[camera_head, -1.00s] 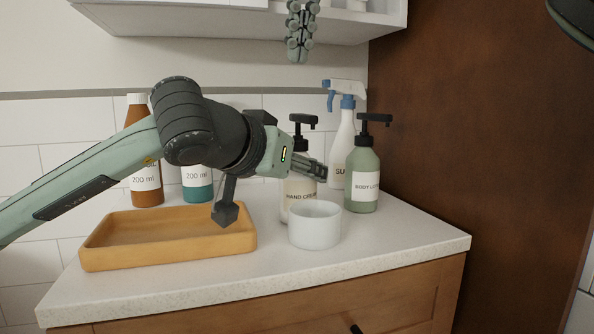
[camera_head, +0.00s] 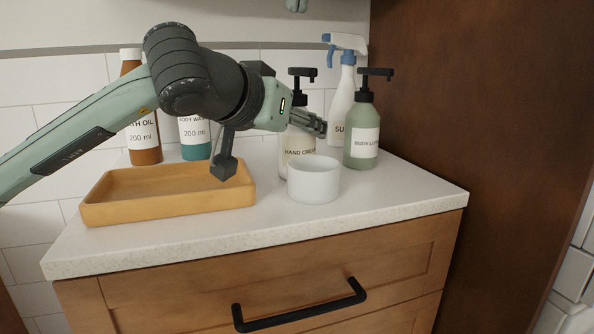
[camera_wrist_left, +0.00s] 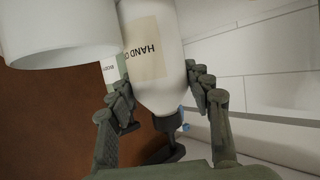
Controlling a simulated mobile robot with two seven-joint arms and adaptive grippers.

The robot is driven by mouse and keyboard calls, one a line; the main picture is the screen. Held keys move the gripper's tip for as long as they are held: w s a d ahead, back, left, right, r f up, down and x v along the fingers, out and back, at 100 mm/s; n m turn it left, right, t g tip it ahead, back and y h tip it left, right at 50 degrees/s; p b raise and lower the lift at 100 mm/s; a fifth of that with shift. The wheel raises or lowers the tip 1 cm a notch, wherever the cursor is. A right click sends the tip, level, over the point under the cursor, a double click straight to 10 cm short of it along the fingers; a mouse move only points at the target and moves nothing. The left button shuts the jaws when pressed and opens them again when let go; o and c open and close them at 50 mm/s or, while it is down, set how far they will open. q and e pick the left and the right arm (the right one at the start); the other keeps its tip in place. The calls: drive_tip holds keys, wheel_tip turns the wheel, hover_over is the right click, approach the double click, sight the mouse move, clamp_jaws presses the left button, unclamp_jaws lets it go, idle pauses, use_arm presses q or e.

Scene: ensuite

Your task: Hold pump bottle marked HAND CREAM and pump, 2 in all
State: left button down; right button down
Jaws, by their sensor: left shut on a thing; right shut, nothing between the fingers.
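The white pump bottle marked HAND CREAM (camera_head: 298,147) stands on the counter behind a white cup, its black pump (camera_head: 302,73) upright on top. My left gripper (camera_head: 309,121) is shut on the upper part of this bottle. In the left wrist view the bottle (camera_wrist_left: 152,50) lies between the two fingers (camera_wrist_left: 163,98), with the pump towards the palm. My right gripper (camera_head: 297,5) shows only as its tips at the top edge, shut and empty, well above the bottle.
The white cup (camera_head: 313,182) stands close in front of the bottle. A green BODY LOTION pump bottle (camera_head: 362,135) and a spray bottle (camera_head: 343,105) stand to its right. A wooden tray (camera_head: 165,199), bath oil (camera_head: 143,130) and body wash (camera_head: 195,138) are left. A brown panel (camera_head: 470,100) bounds the right.

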idle(0.3)
use_arm(q)
drive_tip(key=c, duration=0.6)
unclamp_jaws()
